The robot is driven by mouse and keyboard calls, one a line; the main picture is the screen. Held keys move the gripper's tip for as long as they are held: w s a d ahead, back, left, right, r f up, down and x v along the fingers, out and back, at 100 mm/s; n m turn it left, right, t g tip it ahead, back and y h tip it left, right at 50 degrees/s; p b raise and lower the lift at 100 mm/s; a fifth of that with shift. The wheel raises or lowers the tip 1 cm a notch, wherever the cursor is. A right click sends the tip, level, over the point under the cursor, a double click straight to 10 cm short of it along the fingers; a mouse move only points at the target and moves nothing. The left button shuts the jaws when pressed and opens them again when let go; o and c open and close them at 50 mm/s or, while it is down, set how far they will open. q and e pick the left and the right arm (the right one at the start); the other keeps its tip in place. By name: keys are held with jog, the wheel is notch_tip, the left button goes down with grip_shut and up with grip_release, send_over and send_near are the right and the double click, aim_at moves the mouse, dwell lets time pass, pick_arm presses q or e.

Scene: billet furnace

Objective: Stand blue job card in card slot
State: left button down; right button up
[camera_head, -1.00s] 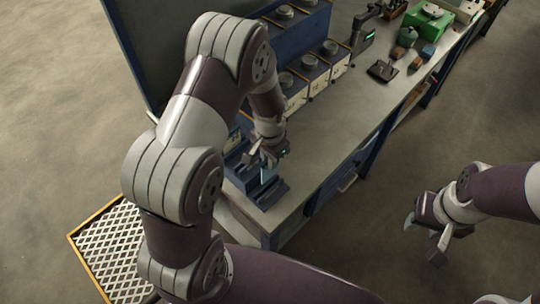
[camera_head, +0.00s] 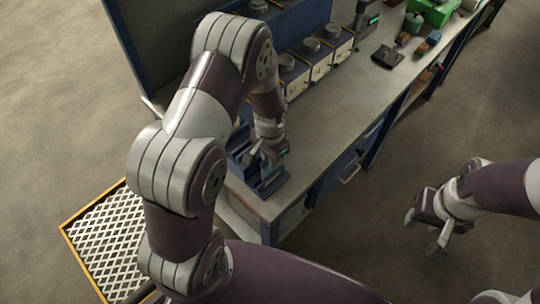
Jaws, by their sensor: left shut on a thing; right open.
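My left gripper (camera_head: 262,157) is at the near end of the workbench, low over the dark blue card slot (camera_head: 273,186). It is shut on the blue job card (camera_head: 264,170), of which only a small sliver shows below the fingers. The card is at the slot, but I cannot tell whether its lower edge is seated in it. My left arm hides part of the slot block. My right gripper (camera_head: 427,222) is open and empty, out over the floor to the right of the bench.
The workbench (camera_head: 325,125) has bare top to the right of the slot. Several cream boxes with round knobs (camera_head: 318,60) stand in a row behind. A dark flat pad (camera_head: 387,56) and a green box (camera_head: 435,12) lie further along. A yellow-edged grating (camera_head: 105,245) is at the lower left.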

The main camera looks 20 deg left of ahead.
pick_arm(q)
jog(key=c, duration=1)
grip_release()
jog(key=shift+c, duration=0.2)
jog(key=shift+r, duration=0.4)
notch_tip(320, 180, up, 12)
jog(key=b, duration=0.2)
jog(key=s+f+n+t+b, duration=0.1)
jog(key=s+n, duration=0.3)
jog(key=s, duration=0.7)
jog(key=shift+d+f+b, duration=0.3)
jog(key=shift+f+b, duration=0.25)
jog(key=shift+b, duration=0.05)
